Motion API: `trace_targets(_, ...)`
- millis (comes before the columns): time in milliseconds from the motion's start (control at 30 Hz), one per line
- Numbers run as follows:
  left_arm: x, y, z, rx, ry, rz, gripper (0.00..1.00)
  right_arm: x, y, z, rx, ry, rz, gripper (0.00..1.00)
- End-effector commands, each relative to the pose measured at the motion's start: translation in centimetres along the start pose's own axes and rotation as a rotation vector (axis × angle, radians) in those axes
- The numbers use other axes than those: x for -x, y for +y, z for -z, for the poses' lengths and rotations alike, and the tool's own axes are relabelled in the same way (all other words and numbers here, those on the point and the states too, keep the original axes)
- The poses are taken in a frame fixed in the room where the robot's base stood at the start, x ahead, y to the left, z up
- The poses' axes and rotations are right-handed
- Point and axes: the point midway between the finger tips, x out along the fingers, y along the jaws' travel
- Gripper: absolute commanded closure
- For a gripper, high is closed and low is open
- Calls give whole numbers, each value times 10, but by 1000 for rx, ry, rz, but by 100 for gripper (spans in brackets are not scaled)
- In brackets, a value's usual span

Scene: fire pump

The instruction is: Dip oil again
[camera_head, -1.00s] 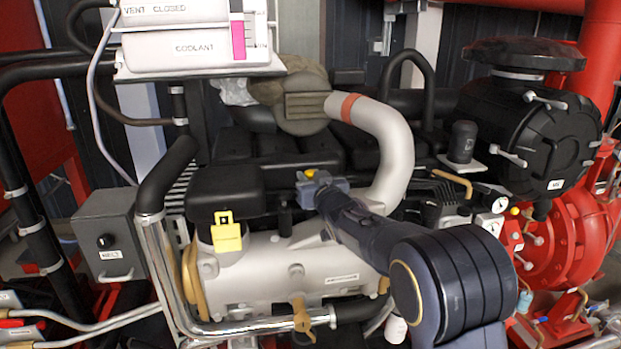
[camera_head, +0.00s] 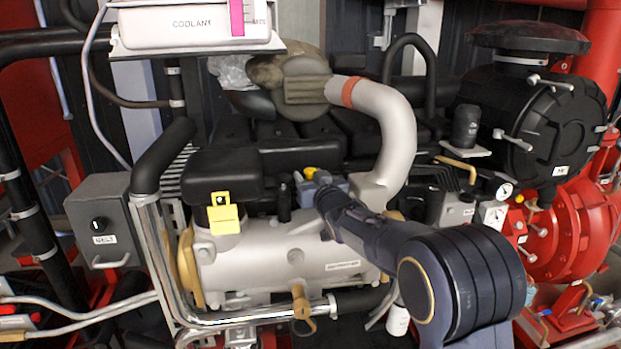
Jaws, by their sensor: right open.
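A small yellow handle (camera_head: 310,172), which looks like the dipstick top, stands behind the middle of the engine block (camera_head: 290,262). My right gripper (camera_head: 318,182) reaches in from the lower right and its blue-grey jaws are at this handle. The jaws are open. My own gripper hides the lower part of the handle, and I cannot tell whether the jaws touch it. My left gripper is not in view.
A yellow cap or tag (camera_head: 224,213) sits on the left of the engine. A thick silver pipe (camera_head: 392,135) curves down just right of my gripper. A white coolant tank (camera_head: 190,25) is at upper left, and a black round housing (camera_head: 545,120) at right.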

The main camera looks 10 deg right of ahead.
Motion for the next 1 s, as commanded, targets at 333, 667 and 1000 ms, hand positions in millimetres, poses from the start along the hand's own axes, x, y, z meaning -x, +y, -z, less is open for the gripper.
trace_targets(333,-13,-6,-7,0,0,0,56,42,0,-1,-4,3,1,57)
trace_targets(667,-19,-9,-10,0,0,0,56,78,-1,-1,0,0,1,57)
trace_targets(1000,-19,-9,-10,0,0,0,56,78,0,0,0,-1,0,57)
